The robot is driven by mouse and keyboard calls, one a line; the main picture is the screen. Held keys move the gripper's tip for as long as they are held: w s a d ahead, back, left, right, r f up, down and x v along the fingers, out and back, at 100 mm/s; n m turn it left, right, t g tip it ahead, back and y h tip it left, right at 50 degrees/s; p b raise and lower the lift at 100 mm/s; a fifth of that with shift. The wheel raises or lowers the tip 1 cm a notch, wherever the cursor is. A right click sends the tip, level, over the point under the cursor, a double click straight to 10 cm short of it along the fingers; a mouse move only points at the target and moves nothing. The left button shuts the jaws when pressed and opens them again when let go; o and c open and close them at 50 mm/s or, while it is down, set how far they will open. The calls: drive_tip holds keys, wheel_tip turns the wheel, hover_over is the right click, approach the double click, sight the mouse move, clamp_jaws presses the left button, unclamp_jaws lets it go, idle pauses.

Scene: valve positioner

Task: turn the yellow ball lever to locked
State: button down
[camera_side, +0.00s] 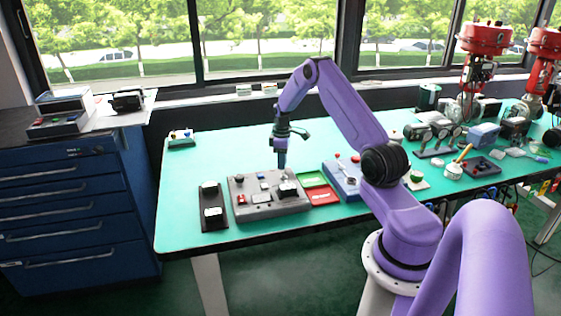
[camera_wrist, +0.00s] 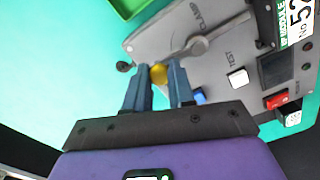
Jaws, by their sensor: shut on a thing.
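The yellow ball (camera_wrist: 158,74) of the lever sits between the two fingers of my gripper (camera_wrist: 158,82) in the wrist view. The fingers are shut on it. A grey lever arm (camera_wrist: 215,36) runs from near the ball up to the right across a round hub. It lies on a grey panel (camera_wrist: 222,58) marked CLAMP and TEST; no locked mark is readable. In the side view my gripper (camera_side: 281,160) points down at the back of the grey control box (camera_side: 262,211). The ball is too small to make out there.
The wrist view shows a black knob (camera_wrist: 123,66), a white button (camera_wrist: 238,78), a blue button (camera_wrist: 199,96) and a red switch (camera_wrist: 276,101). In the side view, a black gauge panel (camera_side: 212,200) stands left of the box. Green (camera_side: 314,179) and red (camera_side: 325,199) trays lie right.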

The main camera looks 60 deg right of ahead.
sight(294, 174)
drive_tip(key=m, duration=0.1)
drive_tip(key=s+m, duration=0.1)
drive_tip(key=shift+d+m, duration=0.3)
drive_tip(key=shift+m, duration=0.1)
drive_tip(key=m, duration=0.1)
drive_tip(key=s+m, duration=0.1)
drive_tip(key=m, duration=0.1)
drive_tip(key=shift+s+d+m, duration=0.2)
drive_tip(key=shift+s+m, duration=0.05)
drive_tip(key=shift+m, duration=0.05)
drive_tip(key=shift+s+m, duration=0.55)
drive_tip(key=shift+m, duration=0.65)
drive_tip(key=shift+s+a+m, duration=0.1)
drive_tip(key=shift+s+m, duration=0.25)
drive_tip(key=shift+m, duration=0.5)
drive_tip(key=shift+s+a+m, duration=0.1)
drive_tip(key=shift+s+m, duration=0.2)
drive_tip(key=shift+m, duration=0.55)
drive_tip(key=c, duration=1)
unclamp_jaws()
drive_tip(key=shift+o, duration=0.2)
wheel_tip(294, 174, up, 18)
drive_tip(key=shift+f, duration=0.25)
